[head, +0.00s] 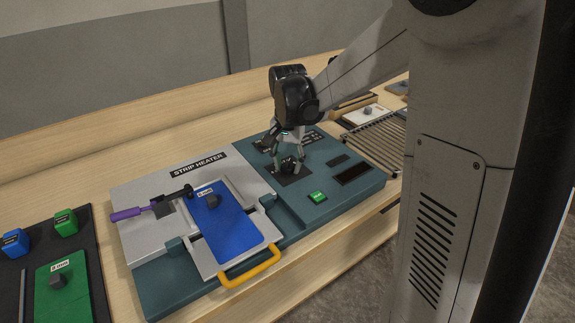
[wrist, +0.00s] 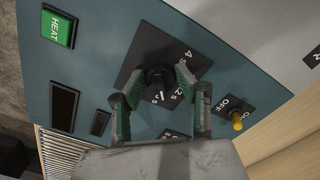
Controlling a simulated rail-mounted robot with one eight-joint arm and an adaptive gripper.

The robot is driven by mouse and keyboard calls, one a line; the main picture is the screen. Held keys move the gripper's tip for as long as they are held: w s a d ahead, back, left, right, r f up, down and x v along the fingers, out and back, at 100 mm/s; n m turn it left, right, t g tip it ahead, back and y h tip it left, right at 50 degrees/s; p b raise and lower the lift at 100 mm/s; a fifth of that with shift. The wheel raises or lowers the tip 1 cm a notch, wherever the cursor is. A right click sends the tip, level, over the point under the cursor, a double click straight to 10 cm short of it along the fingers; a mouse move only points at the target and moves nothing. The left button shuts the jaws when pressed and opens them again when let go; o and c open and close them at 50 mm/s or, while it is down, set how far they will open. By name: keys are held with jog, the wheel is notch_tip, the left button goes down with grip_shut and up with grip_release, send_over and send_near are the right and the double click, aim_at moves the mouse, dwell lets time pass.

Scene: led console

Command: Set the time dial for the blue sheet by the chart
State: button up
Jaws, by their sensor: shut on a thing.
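The blue sheet (head: 232,228) lies in the pale frame of the strip heater console (head: 360,178). It has a grey knob and a small label too small to read. My gripper (head: 288,163) points down over the dial plate on the console's right part. In the wrist view my gripper (wrist: 160,80) is shut on the black time dial (wrist: 159,78), one finger on each side. I see no readable chart.
A green HEAT button (wrist: 58,28), a dark display (wrist: 65,106) and a yellow-tipped ON/OFF switch (wrist: 238,122) surround the dial. A yellow handle (head: 250,268) fronts the frame.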

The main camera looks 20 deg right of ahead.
aim_at(289, 163)
jog(key=n+b, duration=0.1)
jog(key=n, duration=0.2)
jog(key=shift+d+n, duration=0.1)
jog(key=shift+n, duration=0.2)
jog(key=n, duration=0.3)
jog(key=shift+n+b, duration=0.3)
jog(key=shift+b, duration=0.05)
jog(key=n, duration=0.3)
jog(key=shift+d+n+b, duration=0.1)
jog(key=shift+n+b, duration=0.2)
jog(key=shift+n, duration=1.8)
jog(key=o, duration=1.1)
jog(key=shift+r, duration=0.1)
notch_tip(289, 163, up, 12)
jog(key=shift+f, duration=0.1)
